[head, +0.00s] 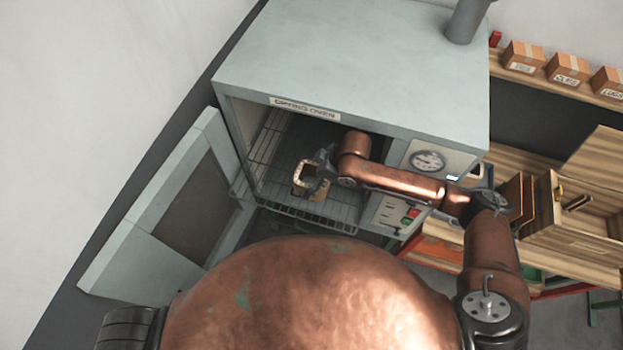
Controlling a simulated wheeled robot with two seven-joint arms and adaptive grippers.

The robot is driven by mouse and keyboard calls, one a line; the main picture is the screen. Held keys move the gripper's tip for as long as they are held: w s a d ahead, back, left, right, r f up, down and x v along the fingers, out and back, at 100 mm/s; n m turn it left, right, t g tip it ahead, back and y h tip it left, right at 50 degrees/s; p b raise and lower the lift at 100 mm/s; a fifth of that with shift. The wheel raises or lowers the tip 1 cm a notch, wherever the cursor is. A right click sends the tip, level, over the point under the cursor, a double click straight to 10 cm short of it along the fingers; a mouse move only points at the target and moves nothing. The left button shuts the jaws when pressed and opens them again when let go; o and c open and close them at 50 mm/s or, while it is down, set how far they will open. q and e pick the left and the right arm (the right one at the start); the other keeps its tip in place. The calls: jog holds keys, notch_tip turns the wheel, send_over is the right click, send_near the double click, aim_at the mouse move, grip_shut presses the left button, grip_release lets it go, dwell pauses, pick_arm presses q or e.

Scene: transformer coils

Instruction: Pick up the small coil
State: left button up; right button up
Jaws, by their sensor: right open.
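A small coil (303,175), pale at its rim with a darker brownish body, sits on the wire rack (287,212) inside the open drying oven (255,92). My right arm reaches in through the oven's front opening from the right. My right gripper (317,177) is open at the coil's right side, with its fingers close to or around the coil's right part. I cannot tell whether they touch it. The wrist hides part of the oven's inside. My left gripper is not in view.
The oven door (190,215) hangs open on the left. The control panel with a gauge (428,161) is on the oven's right front, close to my forearm. Cardboard boxes (567,70) stand on a shelf at the right, above wooden crates (585,215).

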jog(key=shift+p+x, duration=0.45)
jog(key=shift+x, duration=1.45)
jog(key=shift+c, duration=0.6)
jog(key=c, duration=1.6)
jog(key=shift+r, duration=0.1)
jog(key=shift+c, duration=0.5)
